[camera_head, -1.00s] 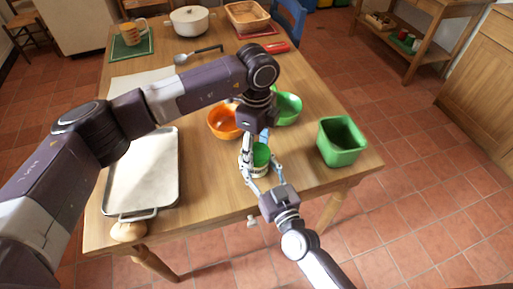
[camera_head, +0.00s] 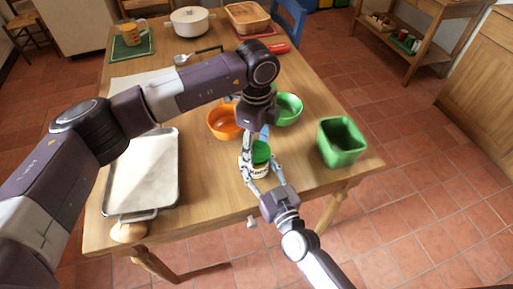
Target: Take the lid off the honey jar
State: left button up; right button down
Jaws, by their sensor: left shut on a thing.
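The honey jar (camera_head: 260,172) stands near the front edge of the wooden table, pale with dark lettering on its label. Its green lid (camera_head: 261,150) is above the jar body; I cannot tell whether a gap lies between them. My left gripper (camera_head: 257,152) comes down from above and is shut on the lid, with its fingers partly hiding it. My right gripper (camera_head: 262,172) reaches in from the front edge, with its fingers on both sides of the jar body, shut on it.
An orange bowl (camera_head: 223,122) and a green bowl (camera_head: 288,108) stand just behind. A green square tub (camera_head: 342,142) is to the right and a metal tray (camera_head: 143,178) to the left. A ladle (camera_head: 190,56), white pot (camera_head: 189,20) and wooden box (camera_head: 246,16) lie farther back.

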aim_at(256, 151)
pick_arm(q)
jog(key=shift+r, duration=0.65)
jog(key=shift+r, duration=2)
pick_arm(e)
jog(key=c, duration=0.9)
grip_release()
